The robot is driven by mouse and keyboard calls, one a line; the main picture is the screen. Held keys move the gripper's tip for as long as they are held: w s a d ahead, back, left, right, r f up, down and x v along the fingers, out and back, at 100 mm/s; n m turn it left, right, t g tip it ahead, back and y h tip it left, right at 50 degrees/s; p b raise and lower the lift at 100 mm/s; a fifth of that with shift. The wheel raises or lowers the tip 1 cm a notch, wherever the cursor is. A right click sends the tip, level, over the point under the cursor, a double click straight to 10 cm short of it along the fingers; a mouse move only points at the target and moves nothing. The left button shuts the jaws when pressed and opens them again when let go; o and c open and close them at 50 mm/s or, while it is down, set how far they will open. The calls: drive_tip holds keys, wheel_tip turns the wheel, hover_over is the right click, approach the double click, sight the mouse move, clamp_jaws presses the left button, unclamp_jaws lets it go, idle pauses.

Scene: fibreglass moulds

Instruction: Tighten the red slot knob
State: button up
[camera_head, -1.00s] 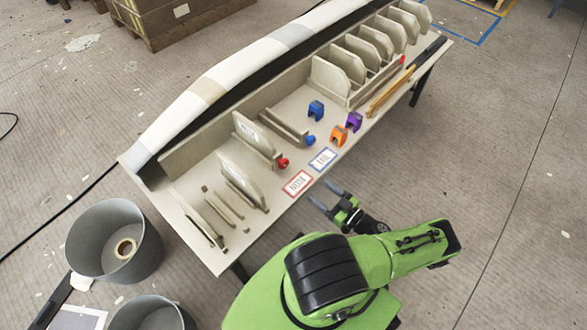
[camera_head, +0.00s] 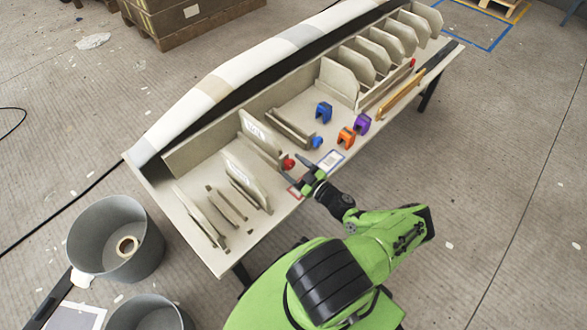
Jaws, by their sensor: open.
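The red slot knob (camera_head: 288,163) sits on the front end of a slot between upright beige panels, left of the middle of the table (camera_head: 258,232). My gripper (camera_head: 297,171) is open, with its fingertips close to the red knob from the front right. I cannot tell whether the fingers touch the knob or stand around it. The gripper partly covers the red-bordered label (camera_head: 294,190) in front of the slot.
A blue knob (camera_head: 316,142) sits on the neighbouring slot to the right. Blue (camera_head: 323,112), orange (camera_head: 346,137) and purple (camera_head: 362,123) blocks stand farther right. A wooden bar (camera_head: 402,94) lies along the right front edge. Grey bins (camera_head: 110,240) stand on the floor at left.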

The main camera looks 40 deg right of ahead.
drive_tip(key=shift+w, duration=0.15)
drive_tip(key=c, duration=1.1)
drive_tip(key=shift+o, duration=0.2)
